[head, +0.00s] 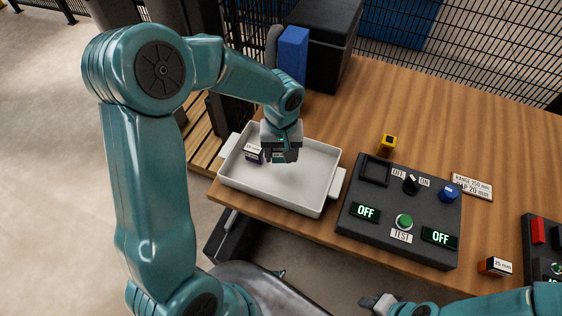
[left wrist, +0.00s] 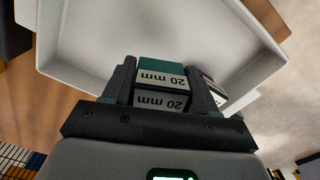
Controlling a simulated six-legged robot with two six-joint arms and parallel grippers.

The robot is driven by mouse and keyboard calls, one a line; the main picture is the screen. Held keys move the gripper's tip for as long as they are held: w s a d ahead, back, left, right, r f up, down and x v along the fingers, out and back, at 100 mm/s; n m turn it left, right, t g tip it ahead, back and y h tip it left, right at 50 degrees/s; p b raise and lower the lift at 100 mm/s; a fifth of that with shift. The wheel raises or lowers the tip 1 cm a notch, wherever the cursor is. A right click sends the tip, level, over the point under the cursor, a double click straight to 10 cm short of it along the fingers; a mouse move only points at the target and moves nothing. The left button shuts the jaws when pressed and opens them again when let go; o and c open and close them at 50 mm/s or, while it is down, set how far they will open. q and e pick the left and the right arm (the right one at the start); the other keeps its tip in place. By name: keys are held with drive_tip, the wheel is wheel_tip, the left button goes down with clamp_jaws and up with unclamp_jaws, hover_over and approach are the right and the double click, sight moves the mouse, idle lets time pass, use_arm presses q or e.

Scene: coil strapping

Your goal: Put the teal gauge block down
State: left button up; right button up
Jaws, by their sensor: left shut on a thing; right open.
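The teal gauge block (head: 278,160), labelled 20 mm, is between the fingers of my left gripper (head: 279,156), over the inside of the white tray (head: 325,207). In the left wrist view the teal block (left wrist: 163,67) sits between both fingertips of my left gripper (left wrist: 163,82). I cannot tell whether the block touches the tray floor. My right gripper (head: 378,302) is open and empty at the bottom of the head view, away from the table top.
A dark-sided labelled block (head: 253,153) stands in the tray, left of my left gripper. A black control panel (head: 400,210) with OFF displays is right of the tray. A yellow block (head: 387,143) and an orange block (head: 494,266) lie on the table. The tray's right part is free.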

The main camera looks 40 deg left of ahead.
sight(281, 161)
use_arm(q)
wheel_tip(281, 161, down, 5)
drive_tip(key=shift+r, duration=0.15)
drive_tip(key=shift+r, duration=0.1)
drive_tip(key=o, duration=0.8)
wheel_tip(281, 161, up, 12)
drive_tip(key=shift+r, duration=0.1)
